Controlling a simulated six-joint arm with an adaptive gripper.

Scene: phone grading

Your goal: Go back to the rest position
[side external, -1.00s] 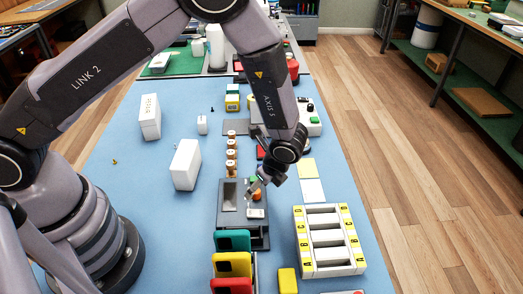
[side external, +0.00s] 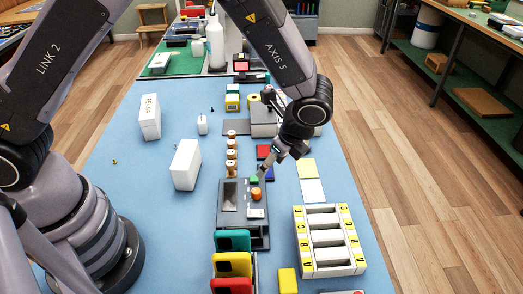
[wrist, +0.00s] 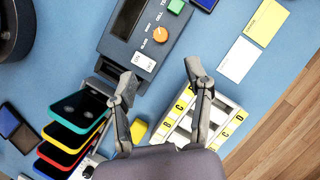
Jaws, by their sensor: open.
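The device carries an orange knob (side external: 256,194), a green button (wrist: 176,6) and a white rocker switch (wrist: 144,62).
A white sorting rack (side external: 297,248) with lettered yellow labels stands at the right. Several coloured phones (side external: 233,240) stand in front of the device. White boxes (side external: 186,165) stand at the left. Yellow and white cards (side external: 313,190) lie right of my gripper.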

